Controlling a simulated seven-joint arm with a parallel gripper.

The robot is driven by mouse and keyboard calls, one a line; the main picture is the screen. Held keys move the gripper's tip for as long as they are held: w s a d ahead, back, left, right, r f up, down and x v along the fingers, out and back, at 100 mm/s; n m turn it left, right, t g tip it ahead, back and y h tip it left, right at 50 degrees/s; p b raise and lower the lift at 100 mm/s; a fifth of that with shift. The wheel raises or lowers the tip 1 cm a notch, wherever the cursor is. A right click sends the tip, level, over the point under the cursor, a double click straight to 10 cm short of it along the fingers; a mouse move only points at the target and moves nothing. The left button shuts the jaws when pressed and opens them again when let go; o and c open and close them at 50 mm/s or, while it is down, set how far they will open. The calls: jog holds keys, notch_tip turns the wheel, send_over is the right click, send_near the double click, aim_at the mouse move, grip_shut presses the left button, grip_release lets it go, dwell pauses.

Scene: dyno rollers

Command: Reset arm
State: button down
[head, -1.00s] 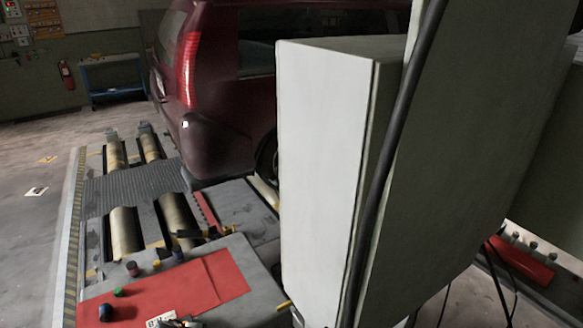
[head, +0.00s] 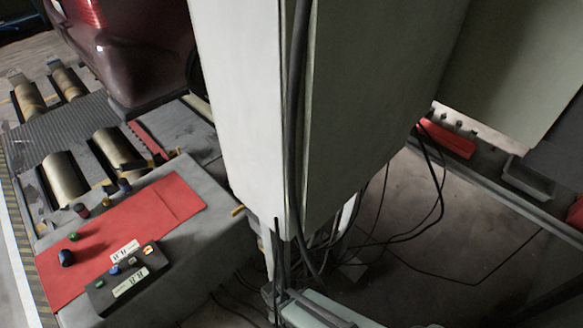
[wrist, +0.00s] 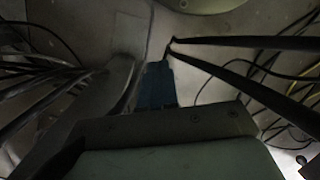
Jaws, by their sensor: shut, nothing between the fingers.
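My gripper (wrist: 156,68) shows in the wrist view as a pair of blue fingertips close together, past its dark body at the bottom. It is shut and empty. The floor and loose dark cables lie beyond it. In the head view I cannot make out the gripper. A pale green part with a dark hose shows at the bottom edge there, perhaps of my arm.
A large pale cabinet (head: 385,90) fills the head view's middle, with cables (head: 420,220) hanging below. To the left are a red mat (head: 110,235), a black control box (head: 128,280), rollers (head: 65,176) and a dark red car (head: 135,60). Right floor is partly clear.

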jog(key=s+d+r+m+g+y, duration=0.1)
jog(key=s+d+r+m+g, duration=0.1)
jog(key=d+m, duration=0.5)
jog(key=s+d+r+m+g, duration=0.2)
jog(key=d+m, duration=0.5)
jog(key=d, duration=0.5)
jog(key=shift+s+d+m+g+y, duration=0.25)
jog(key=shift+s+m+g+y, duration=0.05)
jog(key=shift+s+g+y, duration=0.1)
